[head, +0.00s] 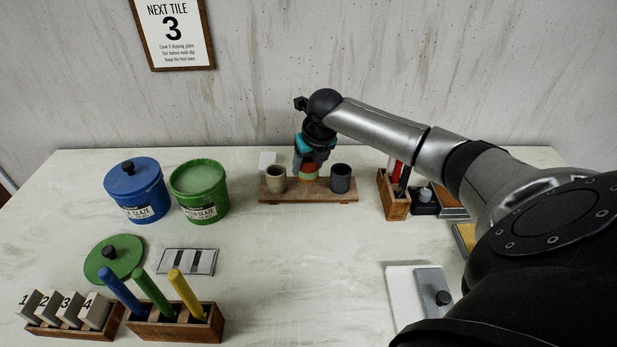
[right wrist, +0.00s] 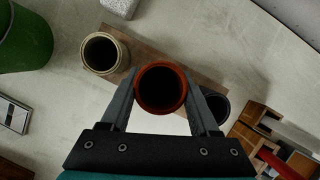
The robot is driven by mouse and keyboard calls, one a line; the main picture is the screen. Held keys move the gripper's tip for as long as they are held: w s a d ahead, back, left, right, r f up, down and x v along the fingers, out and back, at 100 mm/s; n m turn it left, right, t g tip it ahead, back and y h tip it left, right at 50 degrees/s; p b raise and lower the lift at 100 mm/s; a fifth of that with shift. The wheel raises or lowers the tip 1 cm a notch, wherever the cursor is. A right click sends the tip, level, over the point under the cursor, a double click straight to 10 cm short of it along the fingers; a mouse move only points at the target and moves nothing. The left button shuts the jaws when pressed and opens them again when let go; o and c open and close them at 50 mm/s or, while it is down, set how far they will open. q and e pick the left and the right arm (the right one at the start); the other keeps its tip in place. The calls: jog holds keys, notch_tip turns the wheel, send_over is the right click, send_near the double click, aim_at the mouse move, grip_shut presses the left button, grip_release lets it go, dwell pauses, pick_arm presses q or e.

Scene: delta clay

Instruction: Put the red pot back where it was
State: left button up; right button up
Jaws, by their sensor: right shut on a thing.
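The red pot (right wrist: 161,88) is between the two fingers of my right gripper (right wrist: 163,100) in the right wrist view, upright with its dark opening facing the camera. In the head view, my right gripper (head: 312,158) is over the middle of the wooden board (head: 308,196), and a strip of the red pot (head: 310,169) shows below the fingers. A tan pot (head: 276,179) stands to its left on the board and a dark grey pot (head: 340,178) to its right. Whether the red pot touches the board is hard to tell. My left gripper is not in view.
A lidded blue bucket (head: 135,190) and an open green bucket (head: 199,190) stand to the left. A wooden holder (head: 394,202) is right of the board. Numbered tiles and colored-handled tools are at front left. The table's middle is clear.

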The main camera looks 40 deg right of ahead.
aim_at(309, 174)
jog(key=shift+f+b, duration=0.3)
jog(key=shift+f, duration=1.6)
jog(key=shift+f, duration=0.1)
jog(key=o, duration=1.1)
jog(key=shift+o, duration=0.2)
jog(key=shift+s+r, duration=0.15)
jog(key=shift+r, duration=0.35)
jog(key=p+v, duration=0.2)
jog(key=v, duration=0.9)
jog(key=shift+r+p, duration=0.1)
jog(key=shift+p, duration=0.2)
